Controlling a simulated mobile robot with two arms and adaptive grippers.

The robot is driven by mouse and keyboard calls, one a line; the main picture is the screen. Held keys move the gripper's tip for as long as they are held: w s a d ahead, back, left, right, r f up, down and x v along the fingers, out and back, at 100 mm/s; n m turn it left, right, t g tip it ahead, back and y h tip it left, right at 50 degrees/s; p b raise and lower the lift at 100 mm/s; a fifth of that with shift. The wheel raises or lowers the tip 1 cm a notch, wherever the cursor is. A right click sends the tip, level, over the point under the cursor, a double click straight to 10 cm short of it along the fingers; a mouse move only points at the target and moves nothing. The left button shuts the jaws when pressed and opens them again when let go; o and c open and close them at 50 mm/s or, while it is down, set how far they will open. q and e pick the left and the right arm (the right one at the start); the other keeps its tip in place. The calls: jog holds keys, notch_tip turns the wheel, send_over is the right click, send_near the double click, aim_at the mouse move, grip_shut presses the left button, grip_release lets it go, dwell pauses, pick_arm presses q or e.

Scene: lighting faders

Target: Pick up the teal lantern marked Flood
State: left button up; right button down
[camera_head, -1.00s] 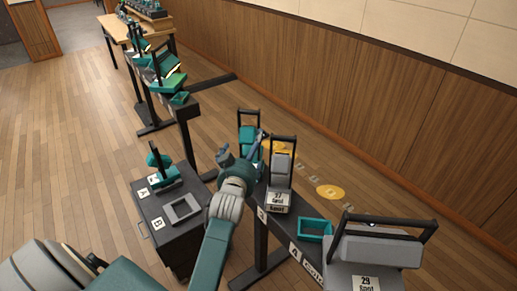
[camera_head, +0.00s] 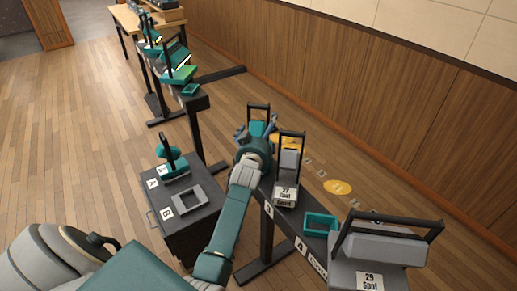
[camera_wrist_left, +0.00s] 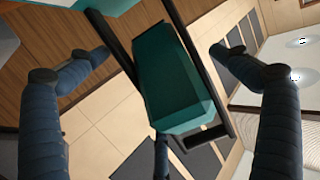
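A teal lantern (camera_head: 258,127) with a black upright frame stands on the far end of the near dark rail, partly hidden behind my left gripper. No label is readable on it. My left gripper (camera_head: 256,134) is right at this lantern, at the end of my teal arm. In the left wrist view, the teal lantern body (camera_wrist_left: 175,85) and its black frame lie between the two widely spread dark fingers of my left gripper (camera_wrist_left: 160,62). Gaps show on both sides, and the fingers look clear of it. My right gripper is not in view.
A grey lantern labelled 27 Spot (camera_head: 287,175) stands close right of my left gripper. A larger grey lantern (camera_head: 378,248) and an empty teal holder (camera_head: 320,224) are nearer. A dark cart (camera_head: 188,220) stands left. Open wooden floor lies beyond it.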

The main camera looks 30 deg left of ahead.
pick_arm(q)
jog(key=c, duration=1.7)
jog(key=shift+r, duration=0.25)
jog(key=shift+c, duration=0.9)
jog(key=shift+w, duration=0.1)
